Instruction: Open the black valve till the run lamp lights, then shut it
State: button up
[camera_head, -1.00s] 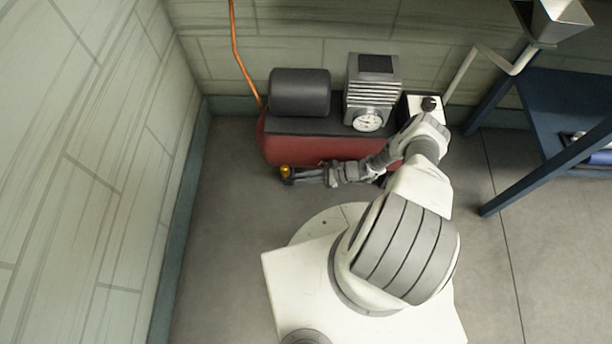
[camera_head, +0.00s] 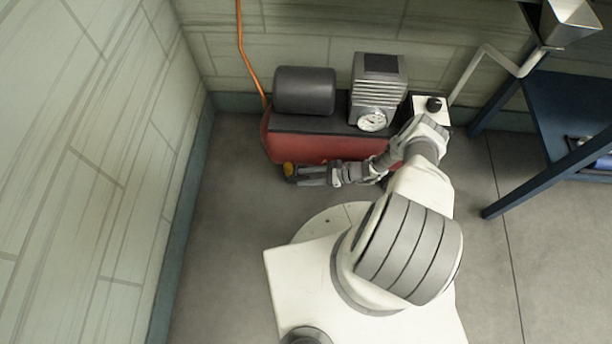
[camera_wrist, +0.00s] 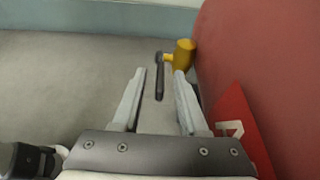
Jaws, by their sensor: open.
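The black valve lever (camera_wrist: 159,80) shows in the wrist view as a thin dark bar on a yellow brass fitting (camera_wrist: 183,55) at the side of the red tank (camera_wrist: 245,60). My gripper (camera_wrist: 159,72) is open, with one finger on each side of the lever; I cannot tell whether either touches it. In the head view the brass fitting (camera_head: 289,169) is at the tank's lower left end, and my gripper (camera_head: 296,179) is beside it. I cannot make out a run lamp in either view.
The red tank (camera_head: 310,148) carries a black cylinder (camera_head: 304,91), a grey finned block (camera_head: 378,90) and a dial gauge (camera_head: 372,120). A white box with a black knob (camera_head: 434,104) is right of it. A blue table (camera_head: 560,110) stands at right; floor left of the tank is clear.

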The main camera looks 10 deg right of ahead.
jog(key=p+v, duration=0.2)
jog(key=v, duration=1.5)
jog(key=shift+r, duration=0.2)
jog(key=shift+d, duration=0.15)
